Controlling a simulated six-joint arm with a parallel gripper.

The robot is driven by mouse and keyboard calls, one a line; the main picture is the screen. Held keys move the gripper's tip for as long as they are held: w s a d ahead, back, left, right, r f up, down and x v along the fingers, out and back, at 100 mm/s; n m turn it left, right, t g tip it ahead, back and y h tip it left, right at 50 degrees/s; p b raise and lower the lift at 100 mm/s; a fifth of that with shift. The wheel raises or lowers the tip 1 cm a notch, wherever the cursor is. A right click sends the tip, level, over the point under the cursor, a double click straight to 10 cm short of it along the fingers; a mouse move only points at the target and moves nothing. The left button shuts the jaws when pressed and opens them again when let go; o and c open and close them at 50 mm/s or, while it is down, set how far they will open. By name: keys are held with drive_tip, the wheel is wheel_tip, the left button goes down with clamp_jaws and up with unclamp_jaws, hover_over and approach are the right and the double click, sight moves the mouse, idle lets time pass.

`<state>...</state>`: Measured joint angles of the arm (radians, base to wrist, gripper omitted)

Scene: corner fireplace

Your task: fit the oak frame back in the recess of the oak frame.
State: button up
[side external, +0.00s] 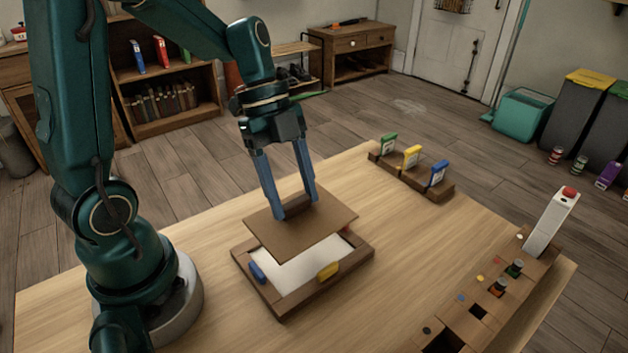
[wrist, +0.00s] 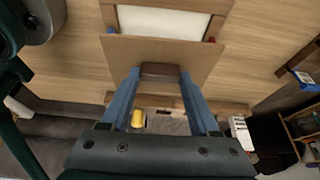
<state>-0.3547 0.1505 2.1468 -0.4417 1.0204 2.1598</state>
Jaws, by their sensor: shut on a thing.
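The oak frame back, a flat brown board (side external: 318,225) with a raised grip block on top, is held level by my gripper (side external: 296,212). My blue fingers are shut on the block, which also shows between them in the wrist view (wrist: 160,71). The oak frame (side external: 285,306) lies on the table below the board, with a white sheet in its recess. The board hangs above the frame, shifted toward the frame's far side, and hides that part of it. A blue tab (side external: 257,272) and a yellow tab (side external: 328,271) show on the frame's near sides.
A wooden rack (side external: 415,180) with green, yellow and blue tagged pieces stands at the table's far edge. A long wooden holder (side external: 490,300) with a white, red-topped box (side external: 550,222) and small items runs along the right. Table left of the frame is clear.

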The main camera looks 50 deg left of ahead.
sight(294, 223)
drive_tip(key=shift+f, duration=3.2)
drive_tip(key=shift+f, duration=0.65)
drive_tip(key=o, duration=1.3)
